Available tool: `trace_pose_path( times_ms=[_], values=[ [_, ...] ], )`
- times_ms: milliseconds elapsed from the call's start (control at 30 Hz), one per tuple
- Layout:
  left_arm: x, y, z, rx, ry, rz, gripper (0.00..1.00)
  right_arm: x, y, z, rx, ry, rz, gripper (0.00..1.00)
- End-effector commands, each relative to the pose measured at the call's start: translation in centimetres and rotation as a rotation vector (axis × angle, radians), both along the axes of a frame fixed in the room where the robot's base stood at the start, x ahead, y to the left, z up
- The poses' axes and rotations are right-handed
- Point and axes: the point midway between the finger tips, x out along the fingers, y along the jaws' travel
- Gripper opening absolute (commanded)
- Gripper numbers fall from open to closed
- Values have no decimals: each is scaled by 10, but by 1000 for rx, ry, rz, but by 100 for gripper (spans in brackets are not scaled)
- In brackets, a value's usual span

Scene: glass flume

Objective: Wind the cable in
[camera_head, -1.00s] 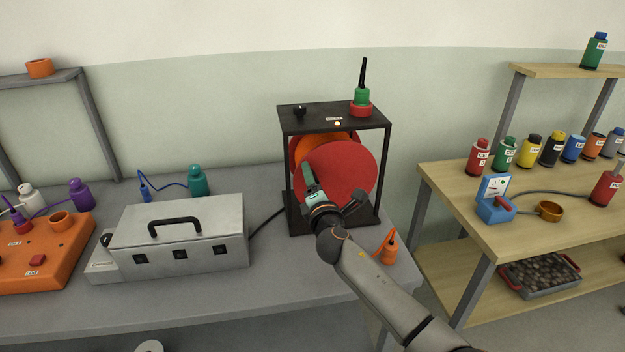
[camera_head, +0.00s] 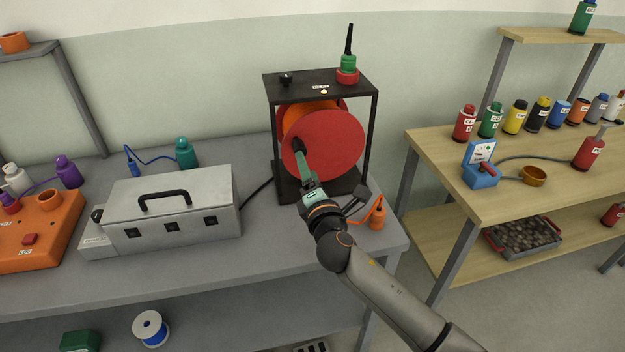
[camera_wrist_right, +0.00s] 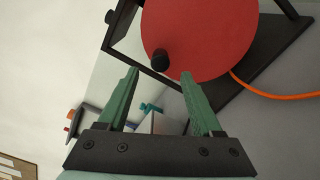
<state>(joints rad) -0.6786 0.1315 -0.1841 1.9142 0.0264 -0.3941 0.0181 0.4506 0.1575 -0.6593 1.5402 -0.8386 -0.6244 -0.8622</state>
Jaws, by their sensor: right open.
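A cable reel with a red disc (camera_head: 335,150) and an orange far side (camera_head: 305,113) stands in a black frame (camera_head: 372,130) on the grey bench. A black knob (camera_head: 298,145) sticks out from the disc's left part. It also shows in the right wrist view (camera_wrist_right: 160,61). An orange cable (camera_wrist_right: 265,93) runs from low at the reel to an orange plug-like piece (camera_head: 377,217) on the bench. My right gripper (camera_wrist_right: 158,73) is open, its green fingertips either side of the knob's line and just short of it. It is empty. My left gripper is out of view.
A grey metal case (camera_head: 170,215) stands left of the reel, an orange box (camera_head: 35,235) beyond it. A green-and-red piece with a black spike (camera_head: 348,68) stands on the frame's top. A wooden table (camera_head: 460,180) with several bottles is at the right.

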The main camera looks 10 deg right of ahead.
Motion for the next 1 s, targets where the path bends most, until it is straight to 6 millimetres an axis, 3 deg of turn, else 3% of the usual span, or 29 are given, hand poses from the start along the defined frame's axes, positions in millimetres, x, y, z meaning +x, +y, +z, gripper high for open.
trace_pose_path(
  times_ms=[100, 300, 1000],
  values=[
    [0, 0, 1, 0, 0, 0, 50, -18, -1, 0, 2, 1, 0, 67],
    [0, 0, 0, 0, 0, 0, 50, -36, -3, 0, 0, 0, 0, 67],
    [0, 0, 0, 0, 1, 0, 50, -39, -3, 0, 0, 0, -1, 67]
  ],
)
